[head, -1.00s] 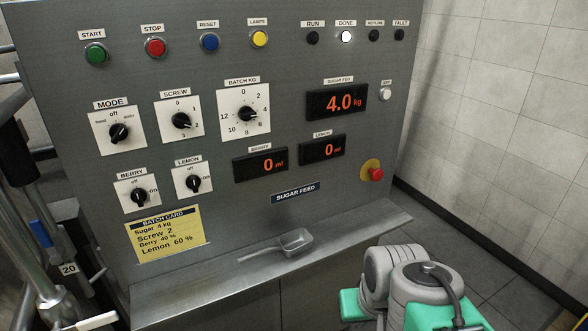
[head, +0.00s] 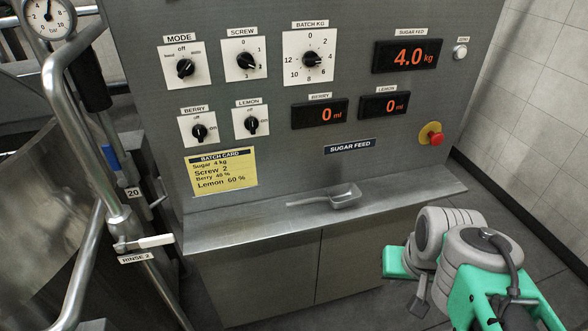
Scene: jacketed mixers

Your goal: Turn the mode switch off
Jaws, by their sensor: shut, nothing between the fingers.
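The mode switch (head: 185,68) is a black rotary knob on a white plate at the upper left of the grey panel. Its plate is marked hand at left, off at top and auto at right. The knob looks slanted toward the upper right, the auto side, and not straight up at off; its pointer is small in the picture. Nothing touches it. Parts of my arm show at the lower right, well away from the switch. My gripper cannot be made out in this view.
The screw knob (head: 245,61) sits close right of the mode switch, with berry (head: 198,132) and lemon (head: 251,122) knobs below. A ledge (head: 240,225) with a scoop (head: 345,195) juts out under the panel. Metal pipes (head: 90,130) stand at left. A red stop button (head: 435,138) protrudes at right.

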